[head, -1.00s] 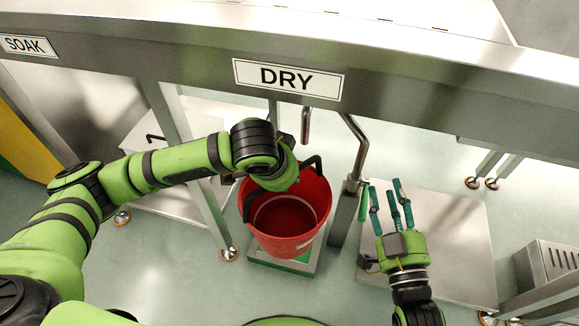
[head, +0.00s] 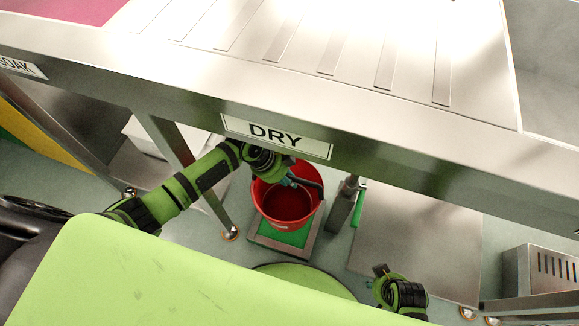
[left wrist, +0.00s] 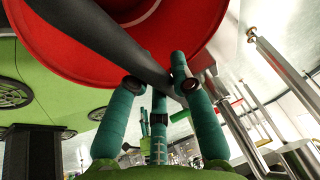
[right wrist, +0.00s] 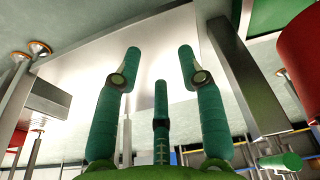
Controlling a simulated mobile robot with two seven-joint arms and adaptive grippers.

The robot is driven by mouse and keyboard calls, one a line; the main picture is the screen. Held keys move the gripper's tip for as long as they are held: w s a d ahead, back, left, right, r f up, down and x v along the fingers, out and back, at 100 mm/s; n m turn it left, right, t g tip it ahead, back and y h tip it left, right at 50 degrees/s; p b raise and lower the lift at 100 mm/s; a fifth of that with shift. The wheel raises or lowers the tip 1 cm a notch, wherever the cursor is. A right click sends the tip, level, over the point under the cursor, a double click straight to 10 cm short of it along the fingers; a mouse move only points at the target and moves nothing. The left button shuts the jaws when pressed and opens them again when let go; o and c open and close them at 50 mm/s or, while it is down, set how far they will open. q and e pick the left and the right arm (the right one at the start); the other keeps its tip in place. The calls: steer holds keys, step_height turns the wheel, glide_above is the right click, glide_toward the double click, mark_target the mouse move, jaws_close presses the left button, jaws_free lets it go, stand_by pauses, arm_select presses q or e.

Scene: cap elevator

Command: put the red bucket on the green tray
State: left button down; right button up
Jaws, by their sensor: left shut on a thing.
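The red bucket (head: 287,212) hangs upright or nearly so below the DRY sign in the head view. My left gripper (head: 290,180) is at its rim and is shut on its dark handle, which also crosses the left wrist view (left wrist: 105,40). The green tray (head: 285,238) lies on the floor under and in front of the bucket, its far part hidden by it. I cannot tell whether the bucket touches the tray. My right gripper (right wrist: 160,75) is open and empty, low over the metal plate at the right.
The steel counter (head: 400,150) with the DRY sign (head: 275,136) overhangs the bucket. A dark metal post (head: 342,205) stands right of the bucket and a counter leg (head: 185,165) left of it. A bare metal plate (head: 420,235) lies at right. A slotted steel box (head: 540,270) stands far right.

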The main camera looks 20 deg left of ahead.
steer(key=shift+s, duration=0.2)
arm_select(q)
steer(key=shift+a, duration=0.1)
arm_select(e)
steer(key=shift+s+d+f, duration=0.1)
steer(key=shift+f, duration=0.05)
arm_select(q)
steer(key=shift+f, duration=0.25)
steer(key=shift+f+b, duration=2.3)
steer(key=shift+f, duration=0.4)
arm_select(e)
step_height(320, 180, up, 11)
steer(key=w, duration=0.2)
steer(key=shift+w+r+t, duration=0.15)
steer(key=shift+r+t, duration=0.05)
steer(key=shift+t, duration=0.2)
